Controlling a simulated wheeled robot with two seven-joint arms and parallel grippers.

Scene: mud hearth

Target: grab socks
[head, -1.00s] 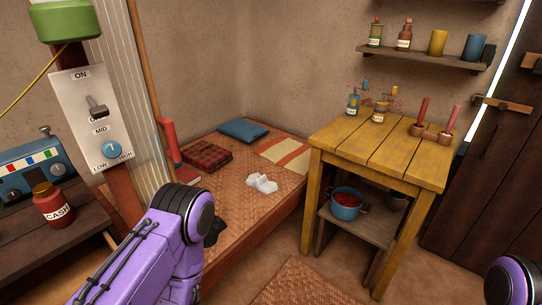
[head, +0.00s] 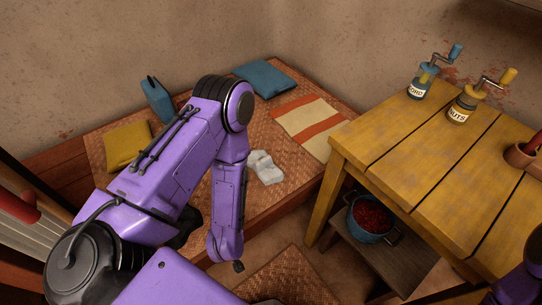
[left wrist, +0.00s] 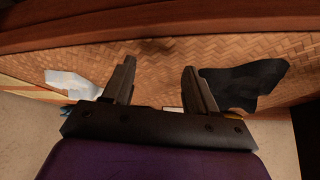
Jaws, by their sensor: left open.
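A crumpled white pair of socks (head: 265,167) lies on the woven bed mat, just right of my left forearm in the head view. It also shows in the left wrist view (left wrist: 72,83), to the left of the fingers. A black cloth (left wrist: 248,82), perhaps another sock, lies on the mat to the right of the fingers there. My left gripper (left wrist: 158,68) is open, with bare mat between its fingers, and touches neither cloth. In the head view its fingers are not clearly seen below the forearm. My right gripper is not in view; only part of my right arm shows at lower right.
A yellow table (head: 405,150) with two hand-crank jars stands right of the bed. A blue pot (head: 371,219) sits on its lower shelf.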

